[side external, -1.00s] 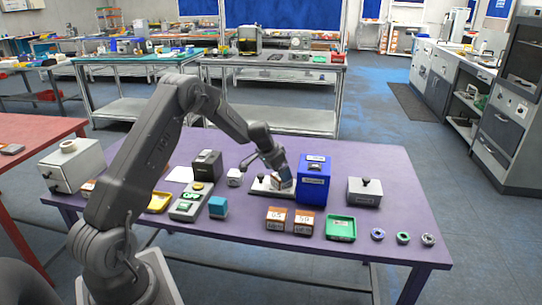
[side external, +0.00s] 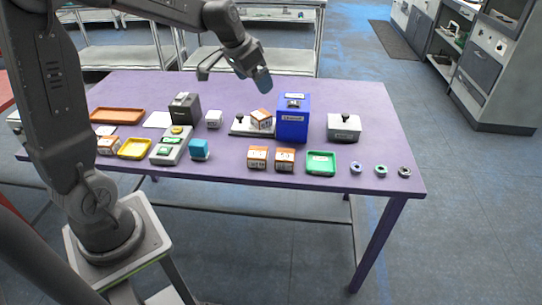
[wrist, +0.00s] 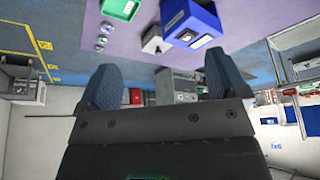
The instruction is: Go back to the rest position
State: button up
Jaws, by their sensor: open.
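My gripper (side external: 264,80) is raised above the back part of the purple table (side external: 335,90), clear of everything on it. In the wrist view its two blue-grey fingers (wrist: 160,88) stand wide apart with nothing between them. Below it, a small orange and white box (side external: 261,119) sits tilted on a flat device with a dark knob (side external: 240,127). A blue bin (side external: 293,122) stands just right of that box; it also shows in the wrist view (wrist: 190,20).
Two orange-and-white boxes (side external: 271,158), a green tray (side external: 321,163) and several small rings (side external: 380,170) lie along the front. A grey box with a knob (side external: 344,128) stands right of the blue bin. A grey panel with green parts (side external: 171,146) and a yellow tray (side external: 135,149) are at left.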

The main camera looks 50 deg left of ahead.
jog(key=s+d+r, duration=0.1)
jog(key=s+d, duration=0.6)
jog(key=s, duration=0.4)
jog(key=s+d+r, duration=0.2)
jog(key=s+d, duration=0.4)
jog(key=s, duration=0.5)
jog(key=shift+s+d+t, duration=0.2)
jog(key=shift+d+t, duration=0.15)
jog(key=shift+t, duration=0.05)
